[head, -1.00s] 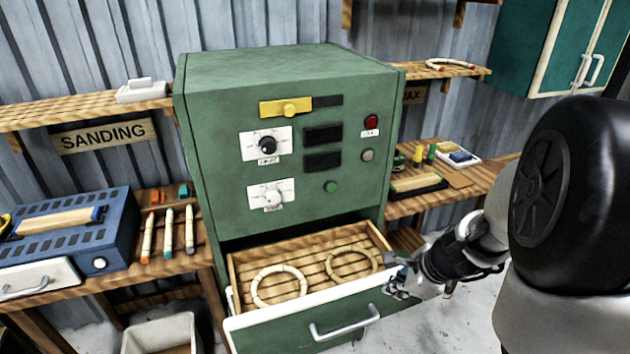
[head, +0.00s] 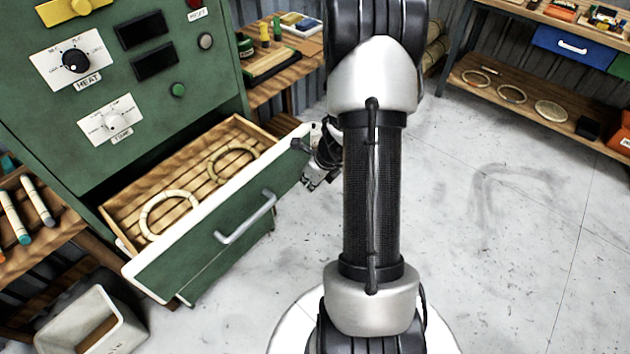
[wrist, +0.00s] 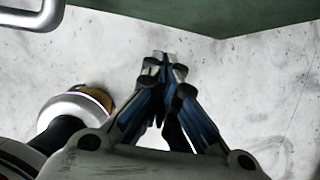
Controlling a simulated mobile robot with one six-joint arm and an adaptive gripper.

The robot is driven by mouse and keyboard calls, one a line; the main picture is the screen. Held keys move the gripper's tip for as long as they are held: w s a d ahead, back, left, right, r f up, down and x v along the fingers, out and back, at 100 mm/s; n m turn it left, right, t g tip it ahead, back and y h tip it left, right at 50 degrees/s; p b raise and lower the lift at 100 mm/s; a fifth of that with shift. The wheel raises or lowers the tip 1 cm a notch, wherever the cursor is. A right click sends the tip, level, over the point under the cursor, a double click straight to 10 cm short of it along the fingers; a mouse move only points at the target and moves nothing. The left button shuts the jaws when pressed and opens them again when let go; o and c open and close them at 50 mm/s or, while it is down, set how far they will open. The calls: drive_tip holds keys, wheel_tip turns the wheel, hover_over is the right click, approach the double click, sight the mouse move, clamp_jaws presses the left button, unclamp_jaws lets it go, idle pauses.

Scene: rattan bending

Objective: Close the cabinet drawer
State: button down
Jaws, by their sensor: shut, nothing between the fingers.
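The cabinet drawer stands open, its green front (head: 185,247) and white top edge pulled out from the green cabinet (head: 190,120). Its grey bar handle (head: 247,220) is on the front. Two pale rattan rings, a left one (head: 147,222) and a right one (head: 232,149), lie inside on the slatted bottom. My gripper (head: 312,180) is near the right end of the drawer front, partly hidden by my arm. In the wrist view my gripper (wrist: 165,58) is shut and empty, with fingertips over the floor. The green drawer front (wrist: 240,12) and handle (wrist: 32,18) show beyond them; contact is unclear.
A pale bin (head: 88,322) stands on the floor at lower left. A side bench (head: 285,80) is right of the cabinet. A shelf unit (head: 520,100) with rings stands at the far right. The floor (head: 500,240) in front is clear.

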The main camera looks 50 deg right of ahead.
drive_tip(key=shift+w+a+r+p, duration=0.15)
drive_tip(key=shift+w+p, duration=0.1)
drive_tip(key=shift+w, duration=0.7)
drive_tip(key=shift+w+a+r+p, duration=0.1)
drive_tip(key=shift+w+p, duration=0.15)
drive_tip(key=shift+w, duration=0.7)
